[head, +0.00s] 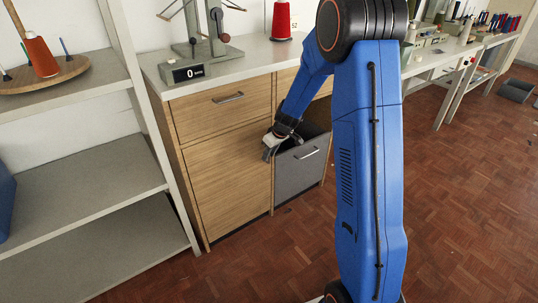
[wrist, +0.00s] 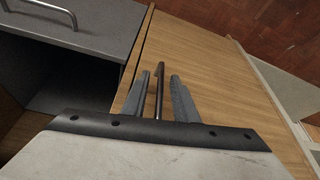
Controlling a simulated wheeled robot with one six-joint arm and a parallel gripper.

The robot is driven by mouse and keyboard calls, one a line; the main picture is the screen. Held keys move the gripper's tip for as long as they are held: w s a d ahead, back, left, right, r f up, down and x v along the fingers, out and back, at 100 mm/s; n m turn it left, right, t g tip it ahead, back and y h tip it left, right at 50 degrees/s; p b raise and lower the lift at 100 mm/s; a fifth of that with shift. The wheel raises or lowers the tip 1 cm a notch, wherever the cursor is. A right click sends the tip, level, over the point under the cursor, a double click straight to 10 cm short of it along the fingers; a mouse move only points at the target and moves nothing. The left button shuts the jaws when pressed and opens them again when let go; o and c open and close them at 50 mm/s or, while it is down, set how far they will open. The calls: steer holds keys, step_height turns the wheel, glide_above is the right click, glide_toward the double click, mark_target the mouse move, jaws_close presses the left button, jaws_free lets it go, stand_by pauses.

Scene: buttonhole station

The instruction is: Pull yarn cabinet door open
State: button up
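The yarn cabinet door (head: 228,182) is the light wooden panel below a wooden drawer, and it looks shut. It also fills the middle of the wrist view (wrist: 215,65). Its dark bar handle (wrist: 159,88) stands between my two fingers in the wrist view. My gripper (head: 268,150) is at the door's upper right edge in the head view. In the wrist view its fingers (wrist: 162,98) are apart, one on each side of the handle, with narrow gaps showing. The handle is hidden behind my gripper in the head view.
A grey drawer (head: 302,169) right of the door stands pulled out, its dark inside showing. A wooden drawer (head: 222,107) is above the door. Grey shelves (head: 85,212) stand close on the left. The parquet floor (head: 255,258) in front is clear.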

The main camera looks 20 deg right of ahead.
steer(key=shift+f, duration=0.15)
steer(key=shift+c, duration=0.2)
jaws_close()
stand_by(1.2)
